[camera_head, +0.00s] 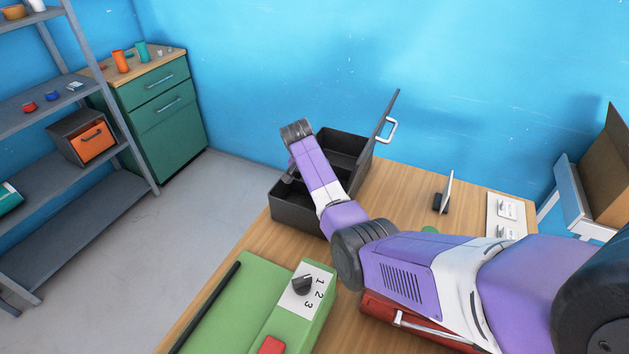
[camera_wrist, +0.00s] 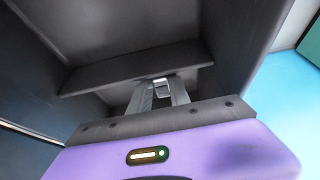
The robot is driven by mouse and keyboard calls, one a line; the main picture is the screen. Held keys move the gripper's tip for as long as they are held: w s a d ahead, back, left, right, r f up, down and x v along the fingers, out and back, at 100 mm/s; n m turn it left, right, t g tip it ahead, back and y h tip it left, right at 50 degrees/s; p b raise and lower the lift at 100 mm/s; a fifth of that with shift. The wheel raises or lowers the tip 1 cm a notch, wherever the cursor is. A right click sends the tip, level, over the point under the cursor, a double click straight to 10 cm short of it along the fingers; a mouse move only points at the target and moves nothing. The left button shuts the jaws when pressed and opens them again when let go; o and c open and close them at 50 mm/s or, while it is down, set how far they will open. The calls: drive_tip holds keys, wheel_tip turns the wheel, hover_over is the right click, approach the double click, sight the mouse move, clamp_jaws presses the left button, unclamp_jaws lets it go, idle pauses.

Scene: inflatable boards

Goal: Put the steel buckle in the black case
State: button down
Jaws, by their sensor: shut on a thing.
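The black case (camera_head: 299,212) stands open on the wooden table, its lid (camera_head: 386,115) raised at the right side. My arm reaches over the case, and my gripper is hidden behind the wrist in the head view. In the wrist view, my gripper (camera_wrist: 160,88) is inside the case, among its dark walls and a divider (camera_wrist: 125,75). The gripper is shut on the small steel buckle (camera_wrist: 161,84), which shows as a bright piece between the fingertips. Whether the buckle touches the case floor I cannot tell.
A green box with a numbered dial (camera_head: 302,284) and a red button (camera_head: 271,345) stands at the table's front. A red box (camera_head: 405,322) lies under my arm. A small black stand (camera_head: 440,203) and white switch plate (camera_head: 506,212) are to the right.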

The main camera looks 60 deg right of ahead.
drive_tip(key=shift+f, duration=0.2)
drive_tip(key=shift+f, duration=0.15)
drive_tip(key=c, duration=1.2)
unclamp_jaws()
drive_tip(key=shift+c, duration=0.2)
drive_tip(key=v, duration=1.2)
drive_tip(key=shift+b, duration=0.3)
drive_tip(key=shift+w, duration=0.1)
